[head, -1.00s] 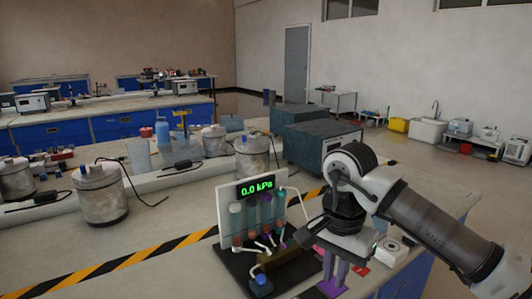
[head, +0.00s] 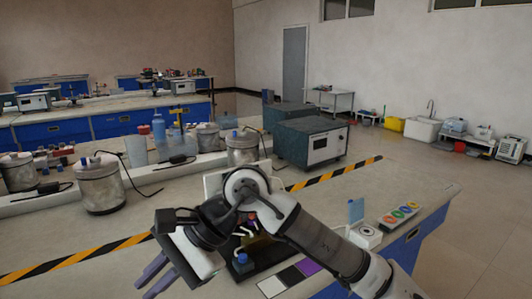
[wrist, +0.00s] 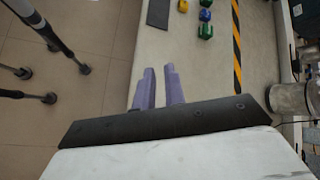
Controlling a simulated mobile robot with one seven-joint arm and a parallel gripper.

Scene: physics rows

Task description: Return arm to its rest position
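My gripper (head: 153,278) is at the lower left of the head view, above the near part of the bench (head: 60,225). Its two purple fingers point down and to the left, with a gap between them and nothing held. My arm reaches in from the lower right and is bent at the elbow. It hides most of the panel with the tubes and the display.
Metal canisters (head: 100,188) stand at the left behind striped tape (head: 75,263). A grey box instrument (head: 300,142) stands at the back. Coloured tiles (head: 308,267) and a tray of coloured rings (head: 400,214) lie right.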

